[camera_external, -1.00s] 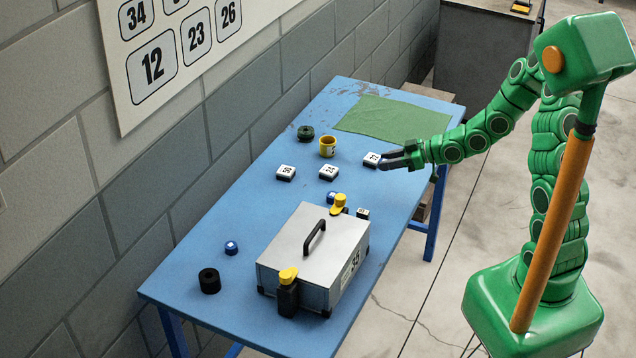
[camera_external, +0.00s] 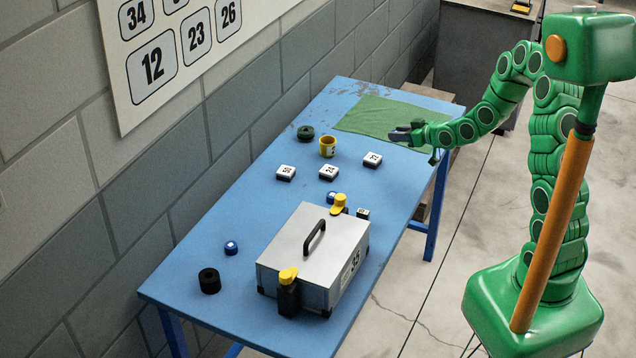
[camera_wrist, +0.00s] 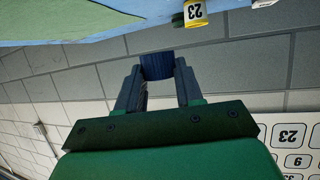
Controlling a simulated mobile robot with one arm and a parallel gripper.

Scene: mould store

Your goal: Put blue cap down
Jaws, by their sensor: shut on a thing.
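My gripper (camera_external: 402,134) is shut on a dark blue cap (camera_wrist: 158,66), which shows between the two fingers in the wrist view. In the external view it is above the near right part of the green cloth (camera_external: 372,113); its exact height is hard to tell. The held cap is hardly visible there. Two other blue caps stand on the blue table (camera_external: 200,285): one (camera_external: 231,248) at the left, one (camera_external: 332,197) behind the metal box.
The metal box (camera_external: 312,240) with yellow latches fills the near table. A block wall borders the left side.

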